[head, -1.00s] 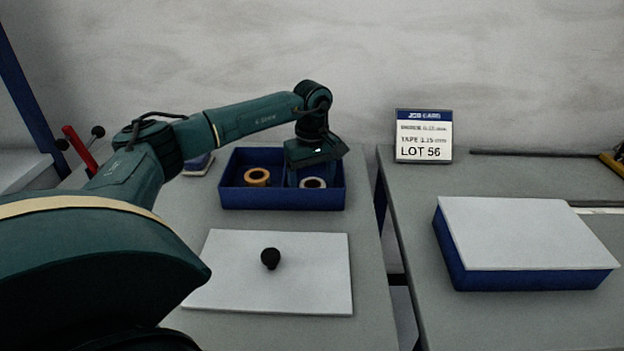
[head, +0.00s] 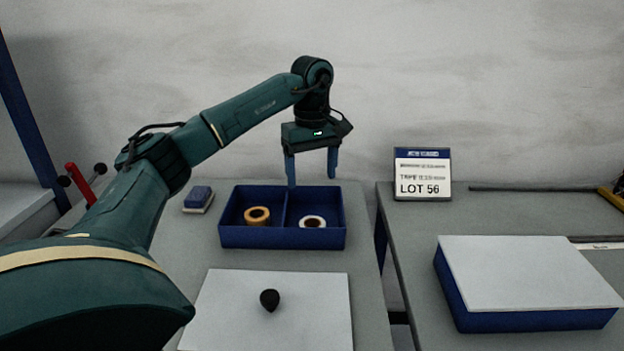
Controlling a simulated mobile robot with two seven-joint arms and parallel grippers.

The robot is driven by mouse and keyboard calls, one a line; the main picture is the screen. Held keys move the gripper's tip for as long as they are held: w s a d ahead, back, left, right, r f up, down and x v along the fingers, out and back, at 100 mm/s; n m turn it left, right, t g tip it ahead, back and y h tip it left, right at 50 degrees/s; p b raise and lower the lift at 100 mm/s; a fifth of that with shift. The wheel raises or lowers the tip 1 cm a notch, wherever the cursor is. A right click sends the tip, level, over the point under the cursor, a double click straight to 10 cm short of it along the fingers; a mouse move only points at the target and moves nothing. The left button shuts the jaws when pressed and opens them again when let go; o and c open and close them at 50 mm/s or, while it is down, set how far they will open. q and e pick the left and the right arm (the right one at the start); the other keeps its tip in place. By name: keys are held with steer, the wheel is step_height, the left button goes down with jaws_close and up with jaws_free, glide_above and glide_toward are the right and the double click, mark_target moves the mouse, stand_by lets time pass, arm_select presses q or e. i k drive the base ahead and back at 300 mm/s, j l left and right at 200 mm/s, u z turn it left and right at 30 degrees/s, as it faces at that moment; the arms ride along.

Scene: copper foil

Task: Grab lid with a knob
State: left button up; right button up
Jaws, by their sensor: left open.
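The lid (head: 315,313) is a flat pale grey panel lying on the left table in front of the blue bin. Its black knob (head: 270,299) stands up near the panel's middle. My left gripper (head: 312,181) is open and empty, pointing down above the back of the blue two-compartment bin, behind the lid and well apart from it. My right gripper is not in view.
The blue bin (head: 283,238) holds an orange-yellow roll (head: 257,215) on the left and a white roll (head: 312,222) on the right. A blue block (head: 198,197) lies left of it. The right table holds a covered blue box (head: 525,320) and a LOT 56 card (head: 422,174). A gap separates the tables.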

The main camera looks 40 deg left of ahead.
mark_target(237, 310)
steer(key=k+l, duration=0.55)
steer(key=l, duration=0.2)
steer(key=k+l, duration=0.6)
steer(key=l, duration=0.1)
